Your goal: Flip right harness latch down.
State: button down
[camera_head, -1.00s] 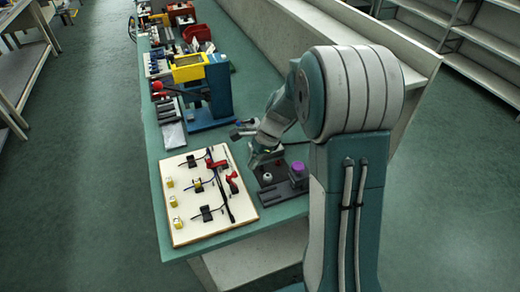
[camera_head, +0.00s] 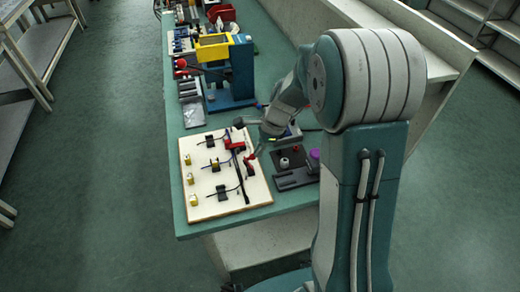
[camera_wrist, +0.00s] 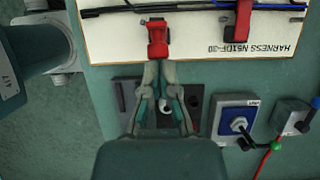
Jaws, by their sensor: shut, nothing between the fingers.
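The harness board (camera_head: 215,208) is a pale panel with dark cables and two red latches. The nearer red latch (camera_head: 250,158) is at the board's right side; it also shows in the wrist view (camera_wrist: 157,38), at the board's lower edge. The other red latch (camera_head: 233,141) lies farther along the board and shows at the upper right of the wrist view (camera_wrist: 243,16). My gripper (camera_wrist: 158,66) is shut and empty. Its fingertips are right at the lower end of the nearer latch; I cannot tell whether they touch it.
A dark fixture (camera_head: 290,182) with a white part and a purple-topped part (camera_head: 315,157) stands right of the board. A blue box with a knob (camera_wrist: 237,118) sits close by in the wrist view.

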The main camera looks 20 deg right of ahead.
aim_at(245, 158)
jog(key=shift+a+h, duration=0.2)
jog(key=shift+h, duration=0.1)
jog(key=shift+a+r+h, duration=0.2)
jog(key=shift+a+h, duration=0.5)
jog(key=shift+h, duration=0.1)
jog(key=a+h, duration=0.2)
jog(key=h, duration=0.1)
jog(key=shift+a+f+h, duration=0.15)
jog(key=shift+a+h, duration=0.15)
jog(key=shift+a, duration=0.05)
jog(key=a+h, duration=0.1)
jog(key=a+f+h, duration=0.1)
jog(key=h, duration=0.1)
jog(key=shift+a+h, duration=0.2)
jog(key=shift+h, duration=0.1)
jog(key=shift+a+f, duration=0.3)
jog(key=shift+a, duration=0.1)
jog(key=shift+d, duration=0.3)
jog(key=shift+d+f, duration=0.25)
jog(key=shift+d, duration=0.35)
jog(key=shift+r, duration=0.1)
